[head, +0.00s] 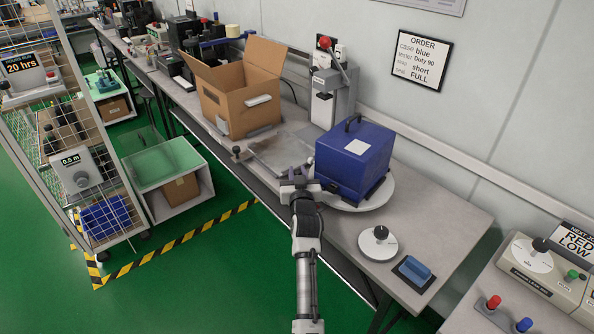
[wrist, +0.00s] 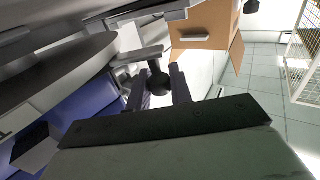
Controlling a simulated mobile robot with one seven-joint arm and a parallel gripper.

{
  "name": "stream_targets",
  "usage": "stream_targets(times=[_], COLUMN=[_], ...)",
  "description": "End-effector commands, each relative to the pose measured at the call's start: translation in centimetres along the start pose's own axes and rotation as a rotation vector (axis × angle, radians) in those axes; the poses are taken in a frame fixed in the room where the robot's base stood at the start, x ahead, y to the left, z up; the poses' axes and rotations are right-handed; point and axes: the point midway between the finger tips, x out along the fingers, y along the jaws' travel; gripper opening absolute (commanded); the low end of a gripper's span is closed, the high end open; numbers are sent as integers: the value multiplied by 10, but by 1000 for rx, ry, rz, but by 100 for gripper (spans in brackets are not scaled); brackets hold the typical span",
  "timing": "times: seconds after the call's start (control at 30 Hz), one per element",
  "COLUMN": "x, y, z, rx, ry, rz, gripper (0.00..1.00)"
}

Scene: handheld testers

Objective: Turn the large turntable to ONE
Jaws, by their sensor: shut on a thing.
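The large turntable (head: 382,194) is a pale round disc on the bench, and a blue case (head: 352,155) with a black handle stands on it. Its pale rim also shows at the left of the wrist view (wrist: 75,68). My gripper (head: 298,180) is at the left edge of the turntable, close to the case. In the wrist view my gripper (wrist: 160,88) has its fingers on either side of a black ball knob (wrist: 160,82) on a short grey arm beside the disc. The gripper hides this knob in the head view. I cannot read any ONE mark.
A grey plate (head: 280,153) and an open cardboard box (head: 243,105) lie left of the case. A lever press (head: 333,92) stands behind. A small white dial (head: 378,250) with a black knob and a blue block (head: 414,268) sit at the bench's near right.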

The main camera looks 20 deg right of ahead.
Motion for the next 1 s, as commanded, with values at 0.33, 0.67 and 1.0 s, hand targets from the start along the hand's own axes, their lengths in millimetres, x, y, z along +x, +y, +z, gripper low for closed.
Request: stream_targets(times=[0.33,0.67,1.0], x=[-24,-42,-53], y=[4,8,12], z=[8,6,3], rx=[-2,-1,0], ry=[6,4,1], rz=[-135,-255,-323], gripper=[0,0,0])
